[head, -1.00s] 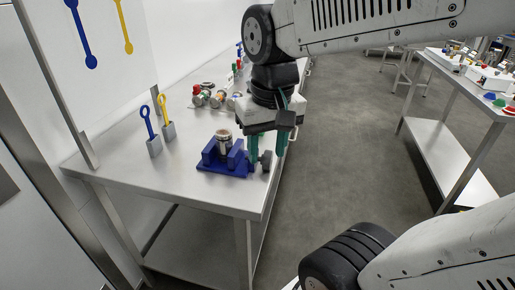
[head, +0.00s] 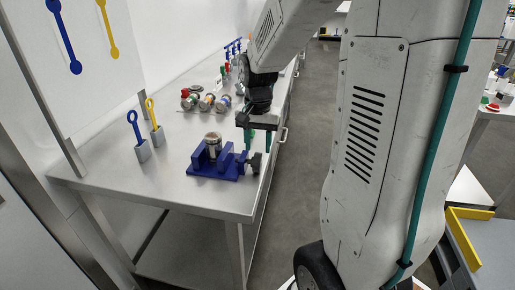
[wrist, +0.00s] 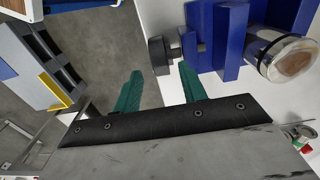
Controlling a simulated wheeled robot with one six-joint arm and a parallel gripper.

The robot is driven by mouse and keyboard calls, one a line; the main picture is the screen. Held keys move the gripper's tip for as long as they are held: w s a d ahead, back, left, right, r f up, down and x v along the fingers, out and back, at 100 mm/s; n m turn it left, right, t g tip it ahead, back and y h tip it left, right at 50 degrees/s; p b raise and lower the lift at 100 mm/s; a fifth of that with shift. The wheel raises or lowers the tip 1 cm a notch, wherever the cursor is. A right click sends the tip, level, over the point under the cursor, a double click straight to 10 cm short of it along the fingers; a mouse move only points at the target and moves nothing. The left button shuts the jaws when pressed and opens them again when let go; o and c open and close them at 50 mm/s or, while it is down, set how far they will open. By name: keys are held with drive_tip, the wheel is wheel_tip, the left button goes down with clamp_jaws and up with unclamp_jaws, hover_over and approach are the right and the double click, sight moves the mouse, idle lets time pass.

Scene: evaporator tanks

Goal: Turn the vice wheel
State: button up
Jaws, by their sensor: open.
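The blue vice (head: 222,171) sits on the metal bench near its front corner, with an upright cylinder (head: 213,142) between its jaws. Its dark vice wheel (head: 256,163) sticks out on the right side, by the bench edge. In the wrist view the vice (wrist: 232,42) is at top right and the wheel (wrist: 160,55) points left from it. My gripper (head: 257,147) is open, with teal fingers pointing down just above or behind the wheel. In the wrist view my gripper's fingers (wrist: 157,82) lie either side of the wheel's line. Contact with the wheel does not show.
Grey holders with a blue tool (head: 134,127) and a yellow tool (head: 152,116) stand left of the vice. Several valve-like fittings (head: 205,102) lie farther back on the bench. The floor (head: 310,110) right of the bench is open. Another table stands at far right.

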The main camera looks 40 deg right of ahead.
drive_tip(key=shift+f, duration=0.95)
clamp_jaws()
